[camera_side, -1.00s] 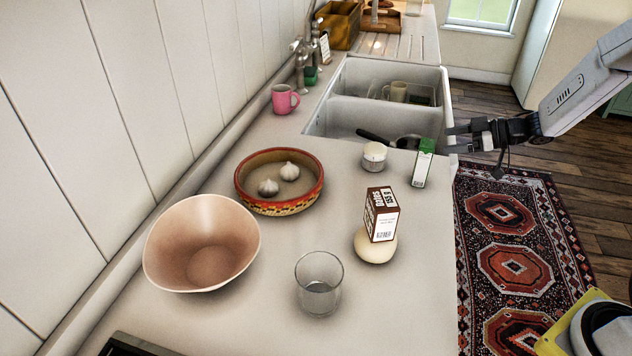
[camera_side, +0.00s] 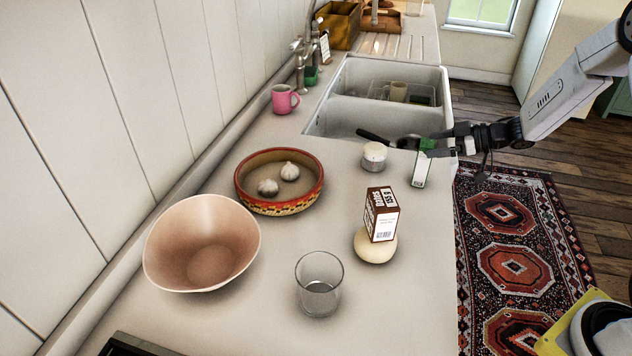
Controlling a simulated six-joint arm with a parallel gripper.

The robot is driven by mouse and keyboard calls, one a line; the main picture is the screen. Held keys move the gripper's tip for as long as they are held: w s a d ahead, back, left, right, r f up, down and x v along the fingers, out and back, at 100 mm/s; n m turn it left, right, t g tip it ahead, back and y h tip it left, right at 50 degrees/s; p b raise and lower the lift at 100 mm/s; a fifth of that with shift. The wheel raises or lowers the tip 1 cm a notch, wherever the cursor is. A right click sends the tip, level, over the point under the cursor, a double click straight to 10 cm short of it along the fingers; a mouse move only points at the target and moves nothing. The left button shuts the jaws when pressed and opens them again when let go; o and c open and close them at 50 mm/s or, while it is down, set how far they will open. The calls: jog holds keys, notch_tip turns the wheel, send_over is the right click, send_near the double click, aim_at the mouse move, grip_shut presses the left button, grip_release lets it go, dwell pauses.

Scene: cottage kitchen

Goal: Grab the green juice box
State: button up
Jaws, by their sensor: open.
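The green juice box (camera_side: 420,170), green on top with a white printed side, stands upright on the counter near its right edge, just in front of the sink. My gripper (camera_side: 432,142) comes in from the right, with its open fingers at the upper part of the box. The fingers overlap the green top in this view. I cannot tell whether either finger touches the box or whether the box is fully between them.
A white jar (camera_side: 374,157) stands just left of the box. Nearer are a brown printed carton (camera_side: 382,212) on a pale round item (camera_side: 375,247), a glass (camera_side: 319,285) and two bowls.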

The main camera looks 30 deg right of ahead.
jog(key=x, duration=0.4)
jog(key=shift+w+a, duration=0.1)
jog(key=shift+a, duration=0.05)
dwell(0.4)
grip_shut()
